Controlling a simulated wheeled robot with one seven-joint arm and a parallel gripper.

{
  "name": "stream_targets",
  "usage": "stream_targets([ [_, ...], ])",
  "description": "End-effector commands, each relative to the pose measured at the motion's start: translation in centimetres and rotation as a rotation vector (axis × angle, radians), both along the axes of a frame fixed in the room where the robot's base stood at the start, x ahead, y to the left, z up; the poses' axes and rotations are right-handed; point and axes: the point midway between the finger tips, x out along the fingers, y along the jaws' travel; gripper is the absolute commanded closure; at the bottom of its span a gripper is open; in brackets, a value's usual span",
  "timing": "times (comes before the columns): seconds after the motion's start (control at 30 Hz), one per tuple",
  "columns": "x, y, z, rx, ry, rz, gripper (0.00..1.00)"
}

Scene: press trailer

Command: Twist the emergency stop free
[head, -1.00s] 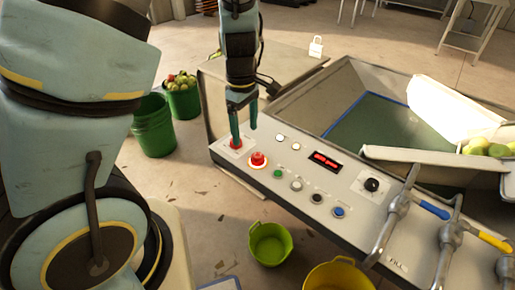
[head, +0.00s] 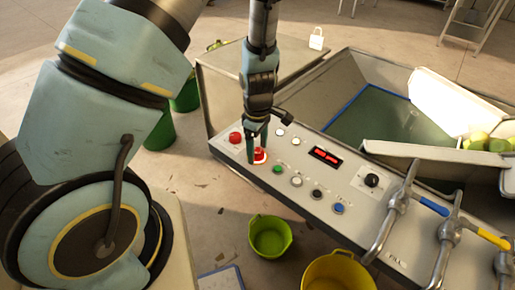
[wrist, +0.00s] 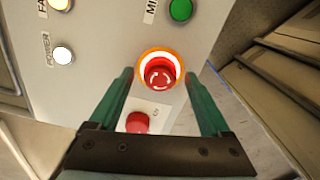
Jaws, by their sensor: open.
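The emergency stop is a red mushroom button with arrow marks and a lit ring around its base (wrist: 159,74); in the head view the button (head: 259,154) sits near the panel's left end, partly covered by a finger. My gripper (head: 257,148) points down at it with its fingers open. In the wrist view my gripper (wrist: 160,95) has one finger on each side of the button, with gaps showing and no clear contact. A second, plain red button (wrist: 138,122) lies between the fingers nearer the palm; it also shows left of the gripper in the head view (head: 235,138).
The sloped control panel (head: 290,195) carries a green button (head: 278,170), a white one (head: 296,181), a blue one (head: 338,208), a red display (head: 325,155) and a black knob (head: 372,180). Pipes with a blue and a yellow lever (head: 435,208) stand at the right.

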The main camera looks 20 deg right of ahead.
Motion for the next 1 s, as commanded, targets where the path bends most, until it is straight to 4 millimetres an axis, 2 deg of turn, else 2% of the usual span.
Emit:
stream_targets([
  [0.33,0.01,0.01,-0.36,0.000,0.000,0.001,0.20],
  [1.0,-0.01,0.02,-0.34,0.000,0.000,0.001,0.95],
])
